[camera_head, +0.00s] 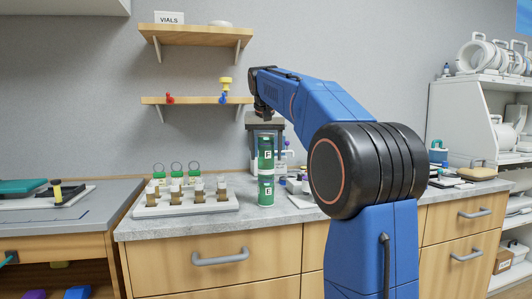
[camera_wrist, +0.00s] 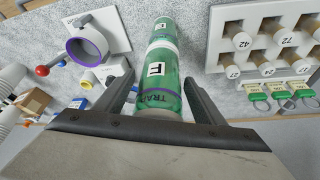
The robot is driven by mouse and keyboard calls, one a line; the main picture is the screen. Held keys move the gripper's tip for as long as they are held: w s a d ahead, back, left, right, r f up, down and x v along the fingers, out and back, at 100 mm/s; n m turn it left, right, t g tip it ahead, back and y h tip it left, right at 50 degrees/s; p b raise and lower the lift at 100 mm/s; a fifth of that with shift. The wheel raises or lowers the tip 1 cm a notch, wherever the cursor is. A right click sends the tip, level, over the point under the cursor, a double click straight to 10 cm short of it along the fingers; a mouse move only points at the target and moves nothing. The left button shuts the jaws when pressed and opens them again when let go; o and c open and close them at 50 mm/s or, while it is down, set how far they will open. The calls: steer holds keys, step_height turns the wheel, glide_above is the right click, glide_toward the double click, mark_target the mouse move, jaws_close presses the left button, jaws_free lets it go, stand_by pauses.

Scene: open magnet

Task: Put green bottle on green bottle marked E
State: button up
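Two green bottles stand stacked upright on the bench in the head view. The upper green bottle (camera_head: 265,148) has a white label that seems to read F. The lower green bottle (camera_head: 266,192), marked E, is directly under it. My gripper (camera_wrist: 158,82) points down at the stack in the wrist view. Its fingers are on either side of the upper bottle (camera_wrist: 155,88), with gaps showing, so it looks open around it. The lower bottle (camera_wrist: 164,28) shows beyond, in line with the upper one. In the head view the fingertips are hard to make out.
A white rack (camera_head: 185,207) with several vials stands left of the stack, with several green-ringed items (camera_head: 176,168) behind it. A white fixture with a purple ring (camera_wrist: 92,46) is on the other side. Wall shelves (camera_head: 196,100) are behind. The bench's front strip is clear.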

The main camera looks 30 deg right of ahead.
steer(key=v, duration=1.2)
steer(key=shift+r, duration=0.2)
steer(key=s+a+f+n+y, duration=0.1)
steer(key=s+a+f, duration=0.4)
steer(key=s+f, duration=0.7)
steer(key=s+a+f+n, duration=0.3)
steer(key=s+a+f, duration=0.2)
steer(key=s+f, duration=0.7)
steer(key=s+a+f+n+t+y, duration=0.1)
steer(key=s+a+f, duration=0.4)
steer(key=s+f, duration=0.7)
step_height(320, 180, down, 9)
steer(key=shift+a+f+n+y, duration=0.1)
steer(key=shift+a+n+y, duration=0.25)
steer(key=shift+n, duration=0.55)
